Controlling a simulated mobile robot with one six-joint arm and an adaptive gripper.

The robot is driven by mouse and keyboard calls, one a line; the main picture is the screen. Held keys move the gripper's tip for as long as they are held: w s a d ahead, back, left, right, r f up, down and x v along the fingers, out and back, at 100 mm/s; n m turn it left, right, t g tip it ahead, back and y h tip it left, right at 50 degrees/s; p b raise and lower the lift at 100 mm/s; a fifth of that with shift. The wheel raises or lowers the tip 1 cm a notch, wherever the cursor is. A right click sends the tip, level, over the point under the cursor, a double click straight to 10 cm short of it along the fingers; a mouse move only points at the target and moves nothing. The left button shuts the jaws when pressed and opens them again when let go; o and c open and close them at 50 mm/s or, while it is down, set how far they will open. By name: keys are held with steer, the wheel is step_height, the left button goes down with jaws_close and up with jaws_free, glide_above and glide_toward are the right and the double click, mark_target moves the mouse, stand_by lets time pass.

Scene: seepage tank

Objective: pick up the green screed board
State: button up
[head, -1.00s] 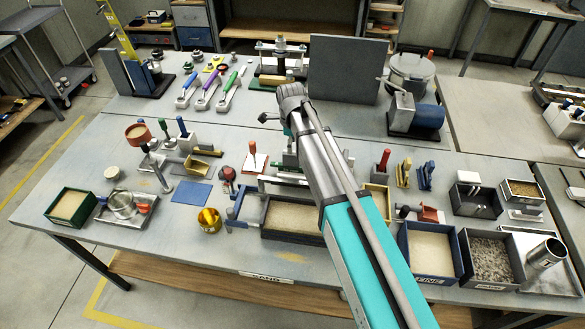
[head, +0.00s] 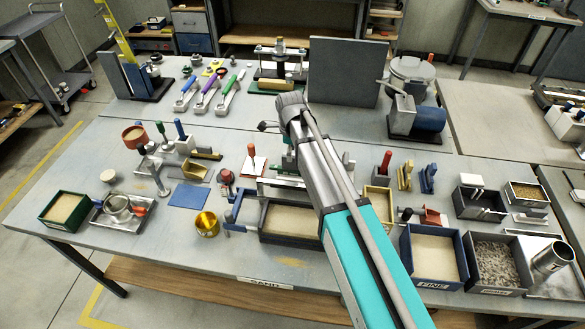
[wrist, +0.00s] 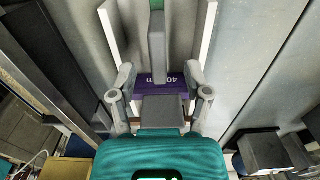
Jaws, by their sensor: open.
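My gripper (wrist: 159,78) points down in the wrist view, its two grey fingers open and apart. In the head view, a green bit (head: 289,160) shows just left of my arm, which hides most of that spot. I cannot tell whether my fingers touch anything.
A sand-filled tray (head: 292,221) stands in front, with a white-handled-looking rail area behind it. A red-handled tool (head: 254,158) stands to the left. A dark upright panel (head: 345,72) and a blue motor (head: 430,118) stand behind.

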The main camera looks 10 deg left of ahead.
mark_target(291, 168)
steer(key=shift+f+b, duration=2.1)
steer(key=shift+f, duration=0.2)
steer(key=shift+c, duration=0.3)
jaws_close()
